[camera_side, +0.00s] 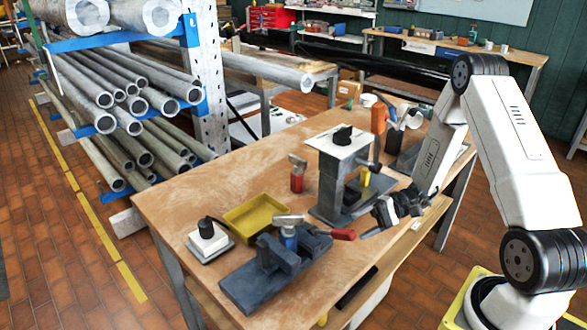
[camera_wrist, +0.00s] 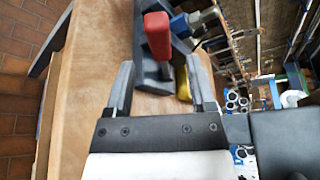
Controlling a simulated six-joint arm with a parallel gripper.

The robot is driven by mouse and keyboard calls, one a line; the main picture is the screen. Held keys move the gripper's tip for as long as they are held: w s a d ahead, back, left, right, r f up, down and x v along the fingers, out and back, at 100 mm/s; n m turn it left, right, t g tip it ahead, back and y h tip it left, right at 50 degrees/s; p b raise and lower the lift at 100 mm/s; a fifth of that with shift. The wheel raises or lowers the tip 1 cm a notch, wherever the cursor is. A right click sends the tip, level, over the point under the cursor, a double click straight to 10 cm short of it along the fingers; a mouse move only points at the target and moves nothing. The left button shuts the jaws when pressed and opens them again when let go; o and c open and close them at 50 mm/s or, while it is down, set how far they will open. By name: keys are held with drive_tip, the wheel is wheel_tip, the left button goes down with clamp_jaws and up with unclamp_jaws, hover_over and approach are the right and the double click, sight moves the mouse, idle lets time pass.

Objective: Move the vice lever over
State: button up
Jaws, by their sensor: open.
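The dark grey vice (camera_side: 262,282) stands on the front part of the wooden bench. Its lever (camera_side: 343,234) has a red handle and points right, towards my gripper (camera_side: 371,228). My gripper is open and empty, just to the right of the handle. In the wrist view the red lever handle (camera_wrist: 157,34) shows ahead of my gripper (camera_wrist: 160,66), in line with the gap between the fingers. The handle looks just beyond the fingertips; I cannot tell whether they touch it.
A tall grey stand (camera_side: 338,180) rises close behind the lever. A red-bodied tool (camera_side: 297,177) stands farther back. Pipe racks lie left.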

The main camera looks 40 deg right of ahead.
sight(343, 235)
drive_tip(key=shift+x, duration=3)
clamp_jaws()
